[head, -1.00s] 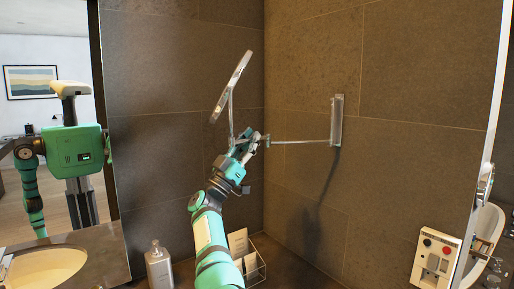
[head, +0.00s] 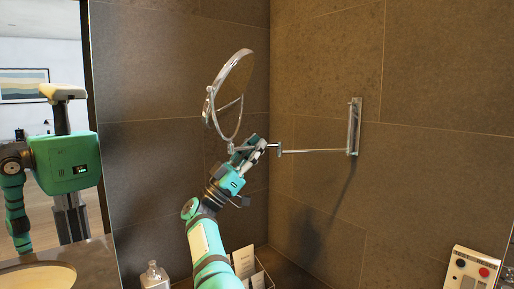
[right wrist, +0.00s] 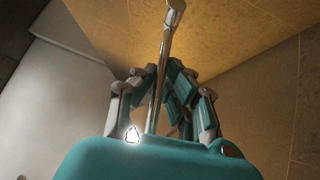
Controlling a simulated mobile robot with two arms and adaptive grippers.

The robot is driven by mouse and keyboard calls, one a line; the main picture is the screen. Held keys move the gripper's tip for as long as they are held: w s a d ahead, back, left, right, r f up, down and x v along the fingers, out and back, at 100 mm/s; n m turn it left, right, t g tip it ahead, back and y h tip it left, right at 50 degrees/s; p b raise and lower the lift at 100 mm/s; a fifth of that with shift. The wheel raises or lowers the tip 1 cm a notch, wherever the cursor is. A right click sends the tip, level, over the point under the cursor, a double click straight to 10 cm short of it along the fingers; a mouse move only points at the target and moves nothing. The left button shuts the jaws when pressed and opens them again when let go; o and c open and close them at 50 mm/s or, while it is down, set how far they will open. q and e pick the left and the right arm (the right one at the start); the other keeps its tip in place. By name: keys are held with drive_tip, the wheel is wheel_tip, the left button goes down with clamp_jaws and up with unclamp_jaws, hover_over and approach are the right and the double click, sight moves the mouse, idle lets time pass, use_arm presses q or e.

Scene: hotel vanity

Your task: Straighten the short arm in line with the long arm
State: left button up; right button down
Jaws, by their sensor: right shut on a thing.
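The round mirror (head: 228,95) hangs on a metal wall fixture in the head view, upright and turned partly toward me. The long arm (head: 318,151) runs left from the wall bracket (head: 354,125) to a joint (head: 279,150). The short arm (head: 272,146) goes on from that joint toward the mirror's foot, mostly hidden by my right gripper (head: 252,147). The two arms look close to one line here, but I cannot tell the exact angle. My right gripper is shut on the short arm; in the right wrist view a metal bar (right wrist: 165,60) runs between its fingers (right wrist: 160,95).
A soap bottle (head: 154,276) and a rack with cards (head: 246,264) stand on the counter below. A panel with buttons (head: 473,271) is at lower right. Tiled walls meet in a corner behind the fixture. A wall mirror at left reflects me.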

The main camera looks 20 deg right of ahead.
drive_tip(key=c, duration=1.4)
unclamp_jaws()
drive_tip(key=shift+d, duration=0.1)
drive_tip(key=v, duration=0.7)
drive_tip(key=shift+f, duration=0.3)
